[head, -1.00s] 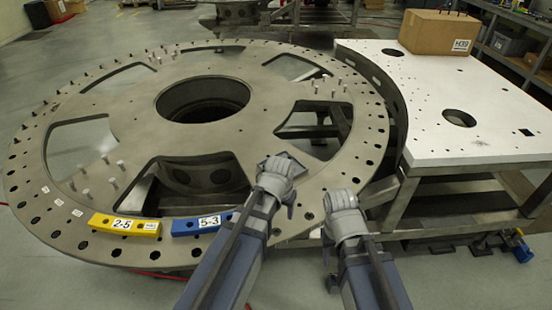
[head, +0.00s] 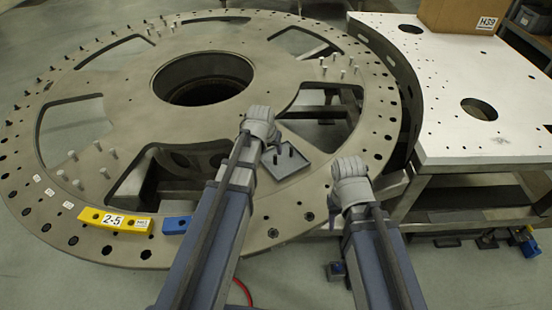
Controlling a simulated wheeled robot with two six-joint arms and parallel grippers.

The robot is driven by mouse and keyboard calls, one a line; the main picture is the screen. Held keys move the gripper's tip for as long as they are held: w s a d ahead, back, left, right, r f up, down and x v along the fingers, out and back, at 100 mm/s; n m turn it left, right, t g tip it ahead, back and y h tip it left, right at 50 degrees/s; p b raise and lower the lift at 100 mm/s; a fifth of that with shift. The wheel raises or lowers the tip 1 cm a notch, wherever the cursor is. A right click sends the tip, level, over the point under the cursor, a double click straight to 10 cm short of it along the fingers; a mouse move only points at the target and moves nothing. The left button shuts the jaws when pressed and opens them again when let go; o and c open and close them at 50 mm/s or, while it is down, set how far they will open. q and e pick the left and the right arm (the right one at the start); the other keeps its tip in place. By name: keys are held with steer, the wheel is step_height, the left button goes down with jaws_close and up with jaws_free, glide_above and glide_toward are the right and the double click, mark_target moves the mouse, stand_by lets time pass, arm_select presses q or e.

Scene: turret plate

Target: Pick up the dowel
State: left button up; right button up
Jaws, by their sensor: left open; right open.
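A small dark grey square tray (head: 288,166) lies on the big turret plate (head: 130,110), near its front right opening. Two short dark pieces stand at the tray; one (head: 291,150) looks like a dowel, but they are too small to tell apart from gripper fingers. My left gripper (head: 270,138) is open over the tray's left corner, its fingers mostly hidden by its wrist.
Several upright pins (head: 103,174) stand on the plate. A white-topped table (head: 460,70) with a cardboard box (head: 455,15) stands at the right.

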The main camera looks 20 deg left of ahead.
mark_target(275, 156)
arm_select(q)
steer(key=shift+b+x, duration=3.3)
steer(key=shift+x, duration=0.6)
steer(key=shift+d+r, duration=0.15)
steer(key=shift+d, duration=0.05)
jaws_close()
